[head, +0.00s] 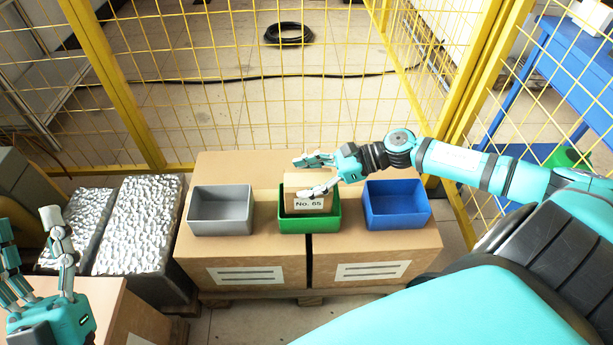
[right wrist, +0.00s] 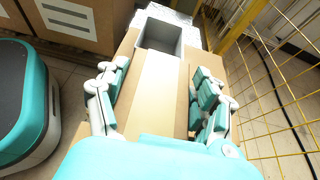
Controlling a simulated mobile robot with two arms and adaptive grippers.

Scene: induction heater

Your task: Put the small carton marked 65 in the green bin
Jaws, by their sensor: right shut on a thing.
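The small tan carton (head: 306,190) with a "No. 65" label is over or partly inside the green bin (head: 309,225); I cannot tell if it touches the bottom. My right gripper (head: 318,175) is shut on it, with fingers at its far and near sides in the head view. In the right wrist view the carton (right wrist: 157,95) lies between the fingers of the gripper (right wrist: 158,100). The green bin stands between the other two bins. My left gripper (head: 34,232) is at the lower left with its fingers apart, empty, away from the bins.
A grey bin (head: 220,222) stands left of the green bin and a blue bin (head: 397,216) right of it, all on large cardboard boxes (head: 240,272). Silvery-topped blocks (head: 137,225) stand at the left. A yellow mesh fence (head: 250,120) runs behind.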

